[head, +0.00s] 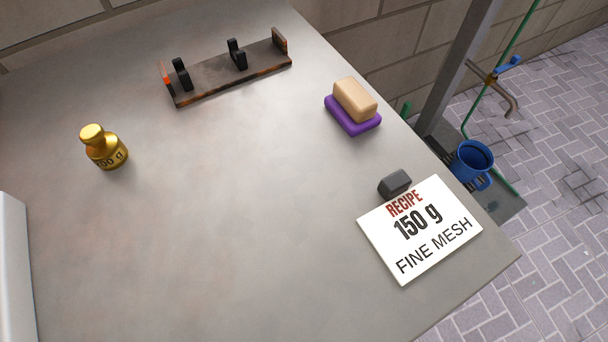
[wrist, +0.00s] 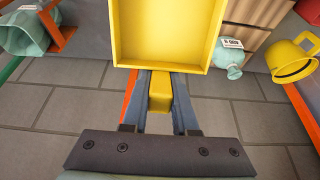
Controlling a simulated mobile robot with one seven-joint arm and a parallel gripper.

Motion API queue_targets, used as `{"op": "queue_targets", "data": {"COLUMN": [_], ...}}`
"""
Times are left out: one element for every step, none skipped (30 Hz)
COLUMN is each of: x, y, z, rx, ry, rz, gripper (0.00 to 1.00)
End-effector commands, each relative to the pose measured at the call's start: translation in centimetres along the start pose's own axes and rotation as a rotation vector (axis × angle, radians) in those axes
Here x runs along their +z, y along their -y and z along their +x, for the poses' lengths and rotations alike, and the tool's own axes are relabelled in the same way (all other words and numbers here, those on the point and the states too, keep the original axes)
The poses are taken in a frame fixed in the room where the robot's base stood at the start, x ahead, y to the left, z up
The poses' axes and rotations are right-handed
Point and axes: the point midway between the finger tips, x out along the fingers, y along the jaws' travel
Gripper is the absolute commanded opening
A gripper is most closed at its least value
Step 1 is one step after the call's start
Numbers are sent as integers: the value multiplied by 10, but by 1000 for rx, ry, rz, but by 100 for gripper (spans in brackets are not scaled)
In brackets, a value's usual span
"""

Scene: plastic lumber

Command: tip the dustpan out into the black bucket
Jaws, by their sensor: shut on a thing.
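The yellow dustpan (wrist: 168,35) is in the wrist view at top centre, cut off by the top edge. Its raised rim and the part of its inside that shows look bare. My gripper (wrist: 159,82) is shut on its short yellow handle, with a finger on either side. The dustpan and my gripper are not in the head view. I see no black bucket in either view.
In the wrist view, a teal bag (wrist: 30,32), a teal pouch (wrist: 228,56) and a yellow mug-like vessel (wrist: 292,60) stand around. The head view shows a grey worktop (head: 220,210) with a brass weight (head: 103,148), soap (head: 355,100), card (head: 420,230) and rack (head: 225,75).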

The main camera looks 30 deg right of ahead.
Motion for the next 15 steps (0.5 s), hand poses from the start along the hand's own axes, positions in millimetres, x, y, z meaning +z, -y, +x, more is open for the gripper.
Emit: {"op": "queue_targets", "data": {"x": [-7,-9,-11,-13,-14,-15,-16,-16,-17,-17,-18,-18,-18,-18,-19], "y": [0,0,0,0,0,0,0,0,0,0,0,0,0,0,0], "z": [0,2,2,1,2,2,2,5,7,7,7,9,10,11,11], "rx": [1,1,1,2,0,0,1,0,0,0,0,1,0,0,-1], "ry": [44,72,111,140,167,202,229,251,280,301,319,342,357,369,384], "rz": [-2,-2,-2,-1,-1,-1,-2,-1,-1,-1,-1,-1,0,0,1], "gripper": [0,0,0,0,0,0,0,0,0,0,0,0,0,0,0]}}
